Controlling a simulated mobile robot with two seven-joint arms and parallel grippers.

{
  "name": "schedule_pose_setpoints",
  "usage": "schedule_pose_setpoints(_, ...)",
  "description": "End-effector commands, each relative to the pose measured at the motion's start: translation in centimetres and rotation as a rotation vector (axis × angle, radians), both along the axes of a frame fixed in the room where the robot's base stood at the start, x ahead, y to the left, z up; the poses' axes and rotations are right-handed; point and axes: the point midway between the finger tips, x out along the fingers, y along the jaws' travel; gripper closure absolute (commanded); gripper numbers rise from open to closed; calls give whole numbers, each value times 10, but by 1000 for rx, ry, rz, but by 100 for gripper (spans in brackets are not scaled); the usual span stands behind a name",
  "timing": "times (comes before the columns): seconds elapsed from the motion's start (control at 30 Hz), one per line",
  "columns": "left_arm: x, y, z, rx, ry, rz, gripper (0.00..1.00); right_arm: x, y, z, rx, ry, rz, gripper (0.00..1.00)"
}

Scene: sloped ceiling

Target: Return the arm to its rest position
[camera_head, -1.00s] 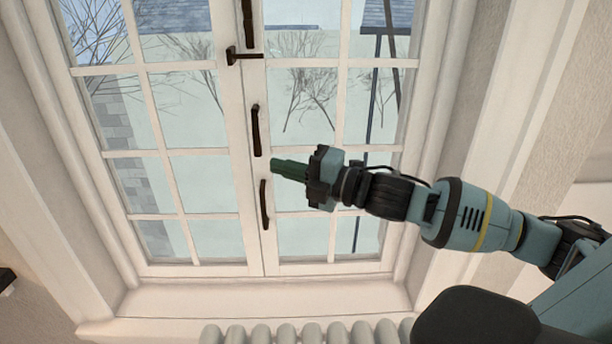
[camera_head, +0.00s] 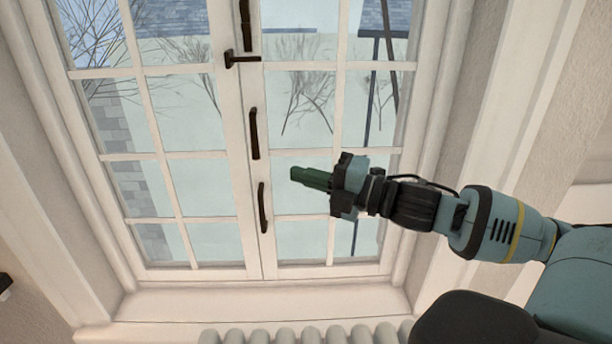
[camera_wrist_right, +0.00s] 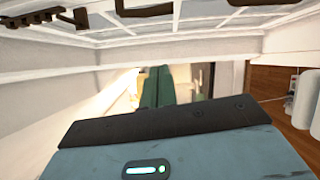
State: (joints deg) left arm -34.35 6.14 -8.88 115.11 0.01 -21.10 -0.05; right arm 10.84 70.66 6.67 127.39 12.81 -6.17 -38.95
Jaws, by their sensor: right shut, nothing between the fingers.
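My right arm comes in from the right in the head view. Its gripper (camera_head: 294,175) is shut and empty, with green fingers pointing left. It appears in front of the right-hand window panes, to the right of the lower dark handle (camera_head: 262,207), with a visible gap between them in the picture. In the right wrist view the green fingers (camera_wrist_right: 157,88) lie together beyond the dark edge of the gripper body. My left gripper is not in view.
A white-framed window (camera_head: 250,240) with several panes and dark handles fills the middle. Below it are a sill (camera_head: 250,303) and a ribbed radiator (camera_head: 300,334). The wrist view shows a wooden floor (camera_wrist_right: 290,122) at right.

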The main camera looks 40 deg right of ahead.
Motion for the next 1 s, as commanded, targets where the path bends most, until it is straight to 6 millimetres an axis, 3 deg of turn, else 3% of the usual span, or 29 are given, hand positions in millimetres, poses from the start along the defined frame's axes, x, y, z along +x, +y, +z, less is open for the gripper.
schedule_pose_setpoints(0.57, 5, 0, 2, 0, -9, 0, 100, -1, -2, -7, 21, 20, -8, 100)
schedule_pose_setpoints(0.67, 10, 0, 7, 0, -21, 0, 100, -4, -7, -33, 97, 87, -40, 100)
schedule_pose_setpoints(0.77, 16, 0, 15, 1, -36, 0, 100, -14, -13, -78, 227, 204, -97, 100)
schedule_pose_setpoints(0.87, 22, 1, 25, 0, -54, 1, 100, -33, -16, -134, 383, 346, -173, 100)
schedule_pose_setpoints(1.0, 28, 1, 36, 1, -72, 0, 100, -75, -7, -209, 600, 540, -288, 100)
